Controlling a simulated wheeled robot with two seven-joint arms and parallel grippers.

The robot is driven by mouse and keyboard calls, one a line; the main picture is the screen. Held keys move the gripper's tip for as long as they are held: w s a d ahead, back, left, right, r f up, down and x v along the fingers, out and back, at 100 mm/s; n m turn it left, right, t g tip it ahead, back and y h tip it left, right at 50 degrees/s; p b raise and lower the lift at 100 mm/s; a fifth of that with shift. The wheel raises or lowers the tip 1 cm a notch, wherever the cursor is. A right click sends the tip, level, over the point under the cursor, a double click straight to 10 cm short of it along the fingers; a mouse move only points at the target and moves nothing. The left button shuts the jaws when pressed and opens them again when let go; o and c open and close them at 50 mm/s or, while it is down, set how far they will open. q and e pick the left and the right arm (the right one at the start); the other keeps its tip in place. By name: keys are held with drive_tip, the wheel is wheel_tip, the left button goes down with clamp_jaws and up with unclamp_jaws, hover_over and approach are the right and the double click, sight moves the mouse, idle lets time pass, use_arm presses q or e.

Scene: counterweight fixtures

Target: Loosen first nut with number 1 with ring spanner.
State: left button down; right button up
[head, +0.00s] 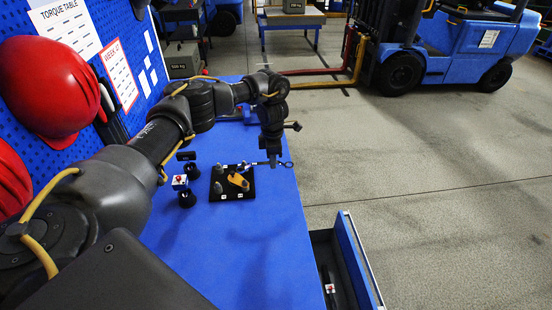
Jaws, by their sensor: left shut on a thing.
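My left gripper (273,160) reaches down over the blue table and is shut on a thin metal ring spanner (286,164). One ring end sticks out to the right of the jaws. The spanner's other part runs left toward the fixture's upper edge. The fixture is a black plate (248,194) with a yellow lever-like part (238,181) and small dark grey parts on its left side. Small white labels on it are too small to read, so I cannot tell which nut is number 1, nor whether the spanner touches a nut. My right gripper is not in view.
Dark cylindrical items and a small white box with a red top (180,182) stand left of the fixture. The blue table (240,250) is clear in front. An open drawer (350,250) juts out at right. Red helmets (45,85) hang on the wall. A forklift (450,45) stands behind.

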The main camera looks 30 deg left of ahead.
use_arm(q)
drive_tip(key=s+d+r+m+p, duration=0.1)
drive_tip(key=s+d+m, duration=0.2)
drive_tip(key=s+m, duration=0.4)
drive_tip(key=shift+s+d+r+m+p, duration=0.2)
drive_tip(key=shift+m+p, duration=0.1)
drive_tip(key=shift+m, duration=0.7)
drive_tip(key=shift+f, duration=0.1)
drive_tip(key=shift+f+b, duration=2.2)
drive_tip(key=shift+f, duration=0.2)
drive_tip(key=shift+f+b, duration=1.55)
drive_tip(key=shift+f, duration=0.1)
drive_tip(key=shift+w, duration=0.1)
drive_tip(key=shift+w+a+n, duration=0.15)
drive_tip(key=shift+w+n, duration=1.45)
drive_tip(key=shift+n, duration=0.1)
drive_tip(key=shift+r+p, duration=1.6)
drive_tip(key=shift+r, duration=0.45)
